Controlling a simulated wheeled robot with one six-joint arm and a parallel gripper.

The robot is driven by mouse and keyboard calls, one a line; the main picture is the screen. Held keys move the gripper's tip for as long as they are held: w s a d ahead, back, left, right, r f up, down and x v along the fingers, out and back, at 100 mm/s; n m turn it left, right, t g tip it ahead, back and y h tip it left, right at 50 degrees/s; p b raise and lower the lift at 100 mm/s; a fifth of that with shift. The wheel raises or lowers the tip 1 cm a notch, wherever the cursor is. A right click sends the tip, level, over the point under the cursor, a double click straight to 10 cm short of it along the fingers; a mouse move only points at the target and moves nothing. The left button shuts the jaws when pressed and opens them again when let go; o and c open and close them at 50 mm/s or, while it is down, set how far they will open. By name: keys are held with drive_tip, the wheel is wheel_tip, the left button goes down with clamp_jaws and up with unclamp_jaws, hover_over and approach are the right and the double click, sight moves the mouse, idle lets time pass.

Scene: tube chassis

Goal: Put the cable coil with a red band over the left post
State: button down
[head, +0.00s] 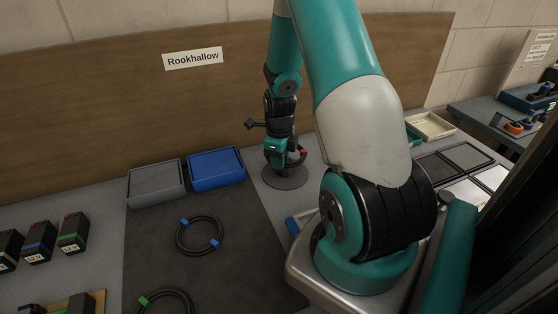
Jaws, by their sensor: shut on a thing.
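My gripper (284,158) points down at the back of the bench, just right of the blue tray. It is shut on the cable coil with a red band; only a small red patch (303,153) and a bit of dark cable show beside the jaws. A grey round base (285,182) with a short grey upright part stands directly below and behind the gripper. I see no second post; my arm covers much of the right side. Whether the coil is around the post or beside it, I cannot tell.
A coil with blue bands (178,238) and one with a green band (146,301) lie on the dark mat (235,265). A grey tray (156,184) and a blue tray (215,169) stand behind. Labelled battery-like blocks (73,233) stand left. A cream tray (431,126) is right.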

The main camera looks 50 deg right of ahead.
sight(279, 183)
drive_tip(key=shift+f+b, duration=2.25)
drive_tip(key=shift+f, duration=0.6)
drive_tip(key=shift+f+b, duration=0.3)
drive_tip(key=shift+f, duration=0.3)
drive_tip(key=c, duration=1.3)
unclamp_jaws()
drive_tip(key=shift+o, duration=0.3)
wheel_tip(279, 183, up, 11)
drive_tip(key=p, duration=0.9)
drive_tip(key=shift+r, duration=0.1)
